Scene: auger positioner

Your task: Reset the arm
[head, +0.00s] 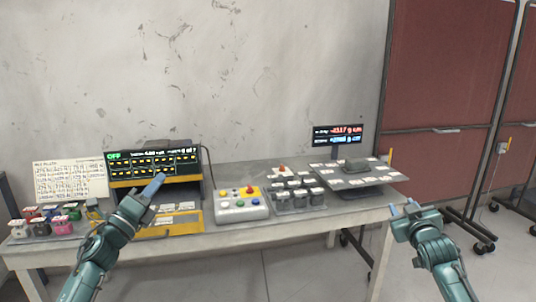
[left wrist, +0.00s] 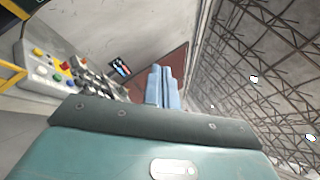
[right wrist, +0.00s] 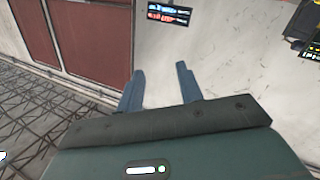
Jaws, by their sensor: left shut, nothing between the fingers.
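My left gripper (head: 153,187) is raised in front of the yellow and black machine with the display (head: 153,163). In the left wrist view its blue fingers (left wrist: 163,88) are together with nothing between them. My right gripper (head: 403,209) is near the table's right front corner. In the right wrist view its two fingers (right wrist: 160,90) stand apart with nothing between them. The machine's screen reads "OFF" in green at its upper left.
The table (head: 290,225) carries a button box (head: 240,206), several grey bins (head: 300,198), a flat platform (head: 360,176) with a small dark object, and a readout screen (head: 337,135). Coloured containers (head: 60,222) and a written board (head: 71,178) stand at the left. Red panels (head: 445,70) stand at the right.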

